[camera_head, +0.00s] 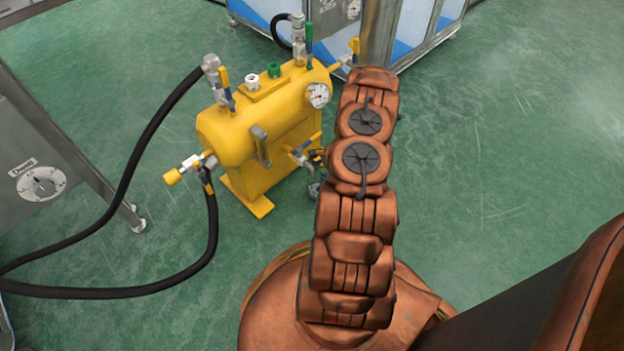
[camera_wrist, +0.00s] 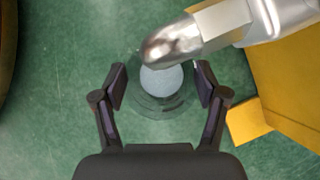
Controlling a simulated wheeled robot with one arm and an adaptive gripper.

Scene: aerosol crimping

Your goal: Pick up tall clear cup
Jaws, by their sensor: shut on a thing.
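The tall clear cup (camera_wrist: 155,108) shows from above in the wrist view. It is see-through, with a pale whitish round patch inside. My gripper (camera_wrist: 161,85) has one dark finger on each side of the cup and is shut on it. A silver metal spout (camera_wrist: 190,38) lies over the cup's upper part in the picture and hides some of its rim. In the head view my arm hides the gripper, and I cannot make out the cup there.
A yellow tank (camera_head: 240,128) with valves and a gauge (camera_head: 318,95) stands left of my arm; its yellow body shows at the wrist view's right (camera_wrist: 290,85). Black hoses (camera_head: 130,292) run left. A grey cabinet (camera_head: 45,160) stands far left. Green floor (camera_head: 500,150) is clear at right.

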